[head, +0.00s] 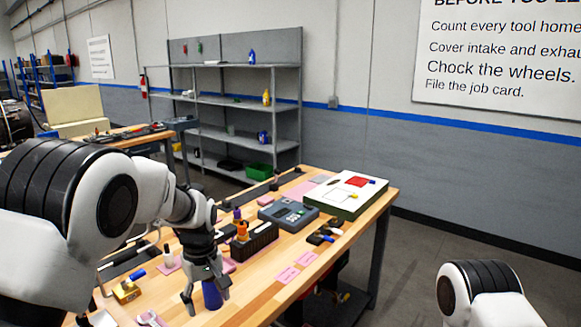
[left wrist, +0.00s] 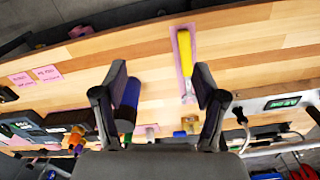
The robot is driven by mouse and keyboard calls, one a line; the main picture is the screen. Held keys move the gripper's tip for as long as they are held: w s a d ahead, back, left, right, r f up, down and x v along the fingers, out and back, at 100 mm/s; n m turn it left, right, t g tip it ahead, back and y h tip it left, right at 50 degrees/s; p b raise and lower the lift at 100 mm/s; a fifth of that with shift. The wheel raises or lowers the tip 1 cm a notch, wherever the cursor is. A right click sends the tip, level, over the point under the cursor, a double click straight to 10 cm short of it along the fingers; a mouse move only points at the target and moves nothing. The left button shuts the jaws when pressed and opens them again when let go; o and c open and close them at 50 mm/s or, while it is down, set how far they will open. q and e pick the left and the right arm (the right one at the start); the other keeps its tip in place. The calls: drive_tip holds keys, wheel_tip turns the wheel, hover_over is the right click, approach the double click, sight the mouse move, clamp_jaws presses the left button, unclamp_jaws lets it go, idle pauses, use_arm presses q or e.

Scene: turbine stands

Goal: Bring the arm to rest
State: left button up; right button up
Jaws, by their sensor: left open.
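My left gripper (head: 206,297) is open, pointing down over the front part of the wooden workbench (head: 262,298). A dark blue, roughly cylindrical object (head: 212,295) stands by its fingers in the head view. In the left wrist view, the open fingers (left wrist: 160,85) frame bare wood. The blue object (left wrist: 131,93) shows just inside the left finger, and I cannot tell whether they touch. A yellow-handled tool (left wrist: 187,55) lies on a pink strip near the right finger. Nothing is held between the fingers. My right gripper is out of view; only part of my right arm shows.
A black holder (head: 256,243) with an orange-topped item, a grey device (head: 288,214) and a white-topped board (head: 346,195) stand farther along the bench. Pink labels (head: 288,273) lie near the right edge. A brass block (head: 127,291) is at left. Grey shelving (head: 240,102) stands behind.

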use_arm(q)
drive_tip(key=s+a+f+g+b, duration=0.2)
drive_tip(key=s+f+g, duration=0.15)
drive_tip(key=f, duration=0.95)
drive_tip(key=s+a+f+m+t+b, duration=0.1)
drive_tip(key=s+f+m, duration=0.1)
drive_tip(key=s+f, duration=0.5)
drive_tip(key=s+a+f+m+t+b, duration=0.1)
drive_tip(key=s+a+f+m+b, duration=0.1)
drive_tip(key=s+f, duration=0.6)
drive_tip(key=s+a+f+m+t+b, duration=0.1)
drive_tip(key=s+f, duration=0.6)
drive_tip(key=s, duration=0.9)
drive_tip(key=shift+a+f+m, duration=0.3)
drive_tip(key=shift+a+m, duration=0.45)
drive_tip(key=shift+m, duration=0.35)
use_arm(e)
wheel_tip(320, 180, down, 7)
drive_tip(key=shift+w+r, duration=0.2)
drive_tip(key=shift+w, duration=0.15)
